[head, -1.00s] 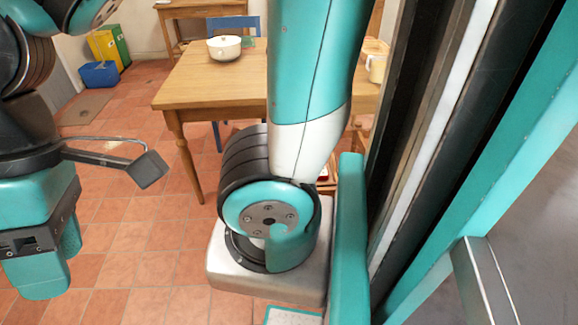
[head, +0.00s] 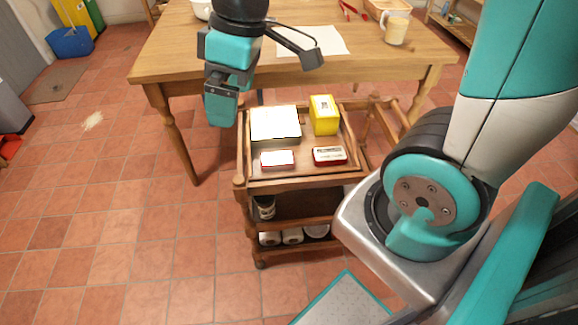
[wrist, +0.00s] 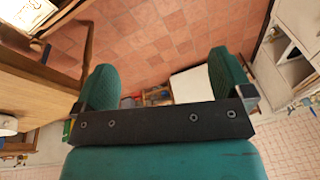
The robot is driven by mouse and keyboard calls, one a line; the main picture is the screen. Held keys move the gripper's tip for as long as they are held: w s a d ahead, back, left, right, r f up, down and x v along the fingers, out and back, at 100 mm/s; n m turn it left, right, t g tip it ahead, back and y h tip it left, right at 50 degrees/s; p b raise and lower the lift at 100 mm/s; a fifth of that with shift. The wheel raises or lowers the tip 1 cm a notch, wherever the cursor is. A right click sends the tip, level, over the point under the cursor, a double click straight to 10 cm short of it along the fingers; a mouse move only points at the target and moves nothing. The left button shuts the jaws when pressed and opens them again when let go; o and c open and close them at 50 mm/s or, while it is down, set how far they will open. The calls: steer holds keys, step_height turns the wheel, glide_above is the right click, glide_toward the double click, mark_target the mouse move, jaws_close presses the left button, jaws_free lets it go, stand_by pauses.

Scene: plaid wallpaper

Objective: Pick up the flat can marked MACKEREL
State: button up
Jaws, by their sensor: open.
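Two flat cans lie on the top tray of a wooden cart in the head view. One is a red can with a white top (head: 277,158); the other is a dark red can with a pale label (head: 329,155). The print is too small to tell which is marked MACKEREL. My gripper (head: 221,108) is above and left of the cart, in front of the table, apart from both cans. In the wrist view my gripper (wrist: 162,80) shows two teal fingers spread apart with nothing between them. Neither can is clearly visible there.
The cart's tray (head: 245,172) has raised rails and also holds a white-topped box (head: 275,123) and a yellow box (head: 323,115). Cans stand on lower shelves. A wooden table (head: 180,60) is behind, with a jug (head: 396,27).

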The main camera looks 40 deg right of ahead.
steer(key=w+d+f+n+h+b, duration=0.1)
steer(key=w+d+f+b, duration=0.1)
steer(key=w+d+f, duration=0.3)
steer(key=w+d+f+h+b, duration=0.1)
steer(key=w+d+f+b, duration=0.25)
steer(key=f, duration=0.35)
steer(key=n+b, duration=0.2)
glide_above(277, 158)
step_height(277, 158, down, 8)
steer(key=shift+g+h, duration=0.3)
steer(key=shift+h, duration=0.1)
steer(key=f, duration=0.3)
steer(key=f+b, duration=0.1)
steer(key=f, duration=0.3)
steer(key=f+b, duration=0.1)
steer(key=f, duration=0.2)
steer(key=shift+d+f, duration=0.4)
steer(key=shift+a+f+b, duration=0.2)
steer(key=shift+f+b, duration=0.15)
steer(key=shift+f, duration=1.2)
steer(key=shift+a+f+b, duration=0.15)
steer(key=shift+f+b, duration=0.15)
steer(key=shift+f, duration=1.2)
steer(key=shift+c, duration=0.5)
steer(key=c, duration=1)
